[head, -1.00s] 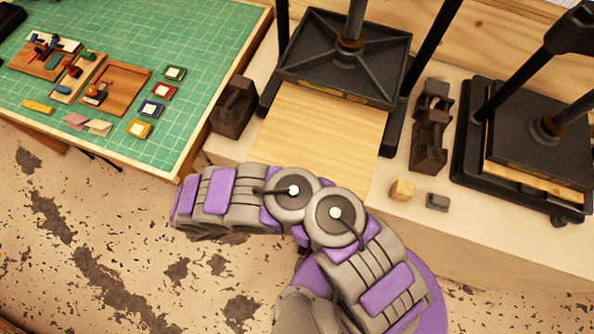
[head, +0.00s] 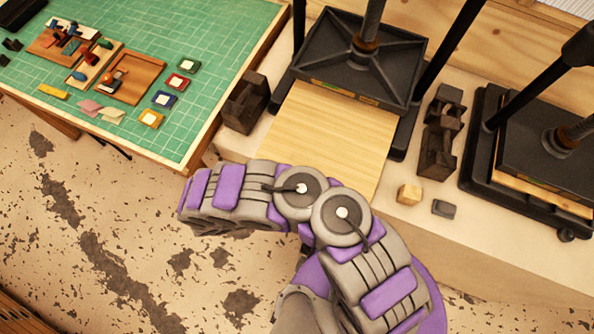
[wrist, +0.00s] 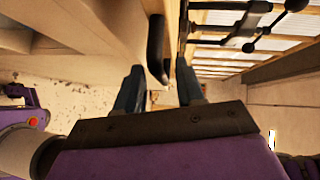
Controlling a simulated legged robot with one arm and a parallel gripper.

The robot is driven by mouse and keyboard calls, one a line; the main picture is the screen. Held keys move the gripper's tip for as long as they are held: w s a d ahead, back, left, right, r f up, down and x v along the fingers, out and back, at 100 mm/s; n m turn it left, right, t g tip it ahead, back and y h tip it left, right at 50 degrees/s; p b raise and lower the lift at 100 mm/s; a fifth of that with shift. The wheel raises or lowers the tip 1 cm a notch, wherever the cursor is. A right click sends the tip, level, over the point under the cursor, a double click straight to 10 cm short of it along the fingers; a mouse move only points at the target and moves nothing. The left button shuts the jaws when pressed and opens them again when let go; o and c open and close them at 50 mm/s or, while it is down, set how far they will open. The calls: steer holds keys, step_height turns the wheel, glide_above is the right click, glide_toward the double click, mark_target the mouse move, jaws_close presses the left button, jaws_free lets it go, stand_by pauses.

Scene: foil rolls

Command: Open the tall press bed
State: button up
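The tall press (head: 362,55) stands on the bench with a black ribbed platen around a screw. Its pale wooden bed (head: 325,140) lies under the platen and sticks out at the front. My folded arm covers the bed's near edge in the head view, and my gripper cannot be made out there. In the wrist view my gripper (wrist: 160,88) has its two dark fingers apart, with nothing held between them. A dark upright bar (wrist: 155,50) shows just beyond the fingers; I cannot tell what it belongs to or whether they touch it.
A second, lower press (head: 548,140) stands at the right. Dark blocks (head: 245,102) and (head: 440,135) flank the tall press. A small wooden cube (head: 409,194) and a grey block (head: 443,209) lie near the bench front. A green-matted table (head: 190,60) is at the left.

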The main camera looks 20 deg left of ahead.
steer(key=b+v, duration=0.2)
steer(key=v, duration=1.5)
steer(key=shift+s+a+b, duration=0.15)
steer(key=shift+b, duration=0.2)
steer(key=shift+f, duration=0.15)
stand_by(0.3)
